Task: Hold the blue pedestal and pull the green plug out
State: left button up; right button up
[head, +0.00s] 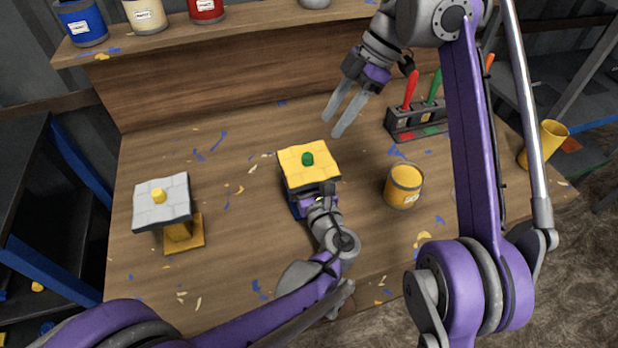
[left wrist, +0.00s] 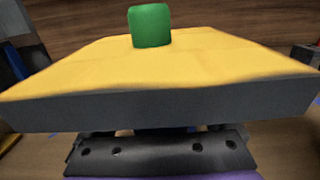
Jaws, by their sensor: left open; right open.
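The green plug (head: 307,159) stands upright in the middle of a yellow tiled top (head: 293,170). The blue pedestal (head: 296,207) shows only partly beneath that top. In the left wrist view the green plug (left wrist: 149,25) rises from the yellow top (left wrist: 160,65), whose dark grey edge hides the pedestal. My left gripper (head: 318,197) is open, low at the near side of the blue pedestal, its fingers partly hidden under the top; contact cannot be told. My right gripper (head: 341,115) is open and empty, above and to the right of the plug, fingers pointing down-left.
A yellow paint can (head: 403,186) stands right, near a dark tool rack (head: 418,122). A yellow cup (head: 548,143) is at far right. Paint cans line the back shelf (head: 250,33).

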pick_arm(q)
jog(key=shift+w+a, duration=0.25)
jog(key=shift+w, duration=0.4)
grip_shut()
